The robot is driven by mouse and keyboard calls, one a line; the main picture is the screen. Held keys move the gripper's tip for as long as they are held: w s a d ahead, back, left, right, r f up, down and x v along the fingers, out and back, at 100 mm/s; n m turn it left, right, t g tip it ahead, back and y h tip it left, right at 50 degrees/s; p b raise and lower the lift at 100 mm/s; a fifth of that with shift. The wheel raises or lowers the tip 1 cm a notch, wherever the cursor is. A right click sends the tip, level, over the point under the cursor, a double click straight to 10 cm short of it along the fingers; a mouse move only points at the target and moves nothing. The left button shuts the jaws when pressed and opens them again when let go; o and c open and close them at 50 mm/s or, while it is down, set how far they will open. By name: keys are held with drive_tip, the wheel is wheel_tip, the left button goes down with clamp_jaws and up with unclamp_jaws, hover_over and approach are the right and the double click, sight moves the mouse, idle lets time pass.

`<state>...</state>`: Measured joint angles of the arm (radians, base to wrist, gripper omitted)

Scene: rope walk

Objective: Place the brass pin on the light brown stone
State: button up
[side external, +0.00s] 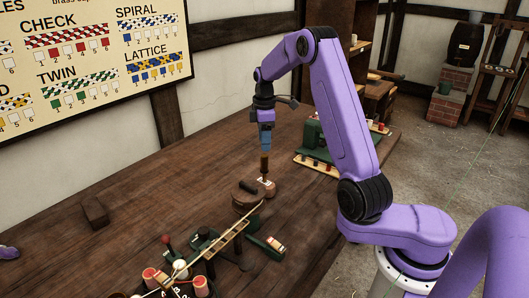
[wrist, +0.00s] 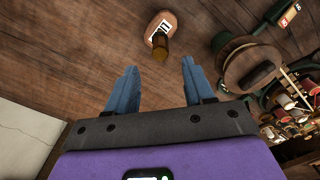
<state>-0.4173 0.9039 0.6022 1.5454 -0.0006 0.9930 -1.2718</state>
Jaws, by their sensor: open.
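The brass pin (side external: 264,166) is a short brown-gold cylinder, upright just below my gripper (side external: 265,150). It also shows in the wrist view (wrist: 160,46), a little beyond the gap between the fingertips. A pinkish light brown piece with a white label (side external: 268,185), seemingly the light brown stone, lies flat under the pin and shows in the wrist view (wrist: 163,24). The pin appears to stand on it, toward one end. My gripper (wrist: 155,68) has its blue fingers apart with nothing between them. The exact contact under the pin is partly hidden.
A round wooden piece with a dark handle (side external: 249,191) stands close beside the stone. A rope rig with several bobbins (side external: 200,285) fills the near table. A dark block (side external: 95,212) lies left. A green machine (side external: 318,135) stands behind right. The table's left middle is clear.

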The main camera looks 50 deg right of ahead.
wheel_tip(320, 180, up, 3)
drive_tip(key=shift+f, duration=0.1)
drive_tip(key=shift+a, duration=0.15)
drive_tip(key=a+r, duration=0.3)
drive_tip(key=a, duration=0.8)
drive_tip(key=s+a+n, duration=0.2)
drive_tip(key=s+a, duration=0.5)
drive_tip(key=a, duration=0.2)
drive_tip(key=s+f+n, duration=0.1)
drive_tip(key=s, duration=2.5)
drive_tip(key=shift+s+d+n, duration=0.25)
drive_tip(key=shift+s+n, duration=0.05)
drive_tip(key=shift+s, duration=0.05)
